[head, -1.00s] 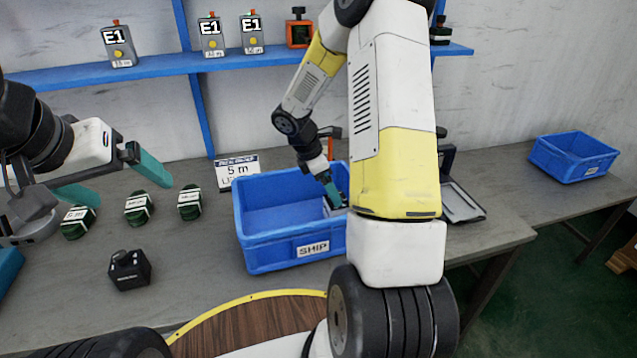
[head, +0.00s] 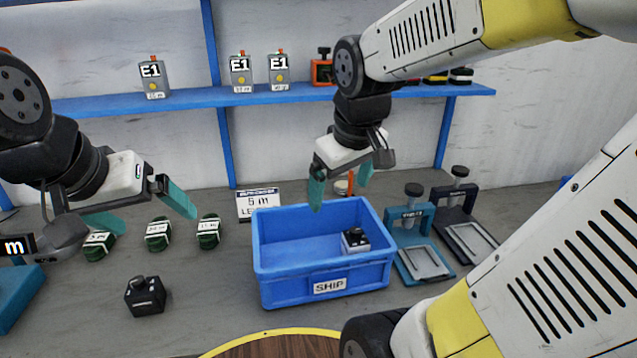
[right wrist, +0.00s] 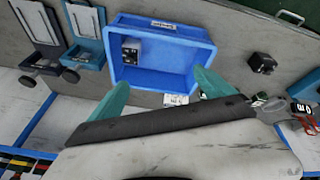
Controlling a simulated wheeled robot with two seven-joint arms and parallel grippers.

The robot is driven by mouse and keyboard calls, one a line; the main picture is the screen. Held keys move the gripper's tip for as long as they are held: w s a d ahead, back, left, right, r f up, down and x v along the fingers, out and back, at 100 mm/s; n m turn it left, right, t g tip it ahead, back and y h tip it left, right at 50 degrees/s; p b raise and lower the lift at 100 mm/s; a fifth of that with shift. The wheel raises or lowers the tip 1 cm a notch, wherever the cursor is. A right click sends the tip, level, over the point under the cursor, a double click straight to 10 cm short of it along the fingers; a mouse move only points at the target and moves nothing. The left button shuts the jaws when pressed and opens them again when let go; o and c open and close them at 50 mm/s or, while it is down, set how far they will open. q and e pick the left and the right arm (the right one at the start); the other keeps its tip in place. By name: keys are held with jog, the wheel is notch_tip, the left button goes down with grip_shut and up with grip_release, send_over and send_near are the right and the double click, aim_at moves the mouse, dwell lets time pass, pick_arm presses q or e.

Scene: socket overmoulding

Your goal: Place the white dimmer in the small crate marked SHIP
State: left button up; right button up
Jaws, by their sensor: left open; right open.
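The white dimmer (head: 355,241) with a dark top sits inside the blue crate marked SHIP (head: 290,292), against its right side. It also shows in the crate in the right wrist view (right wrist: 131,50). My right gripper (head: 341,189) is open and empty above the back of the crate, apart from the dimmer. Its teal fingers show in the right wrist view (right wrist: 155,95) with nothing between them. My left gripper (head: 152,212) is open and empty above the table at the left, near the green coils.
Several green coils (head: 158,233) and a black dimmer (head: 145,296) lie left of the crate. A sign (head: 258,203) stands behind it. Teal (head: 412,245) and dark (head: 465,230) clamp fixtures stand to its right. The blue shelf (head: 200,98) holds several E1 boxes.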

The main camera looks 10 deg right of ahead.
jog(key=s+a+r+m+t+y, duration=0.2)
jog(key=s+a+r+m, duration=0.1)
jog(key=s, duration=0.2)
jog(key=shift+s+m, duration=0.15)
jog(key=shift+m, duration=0.25)
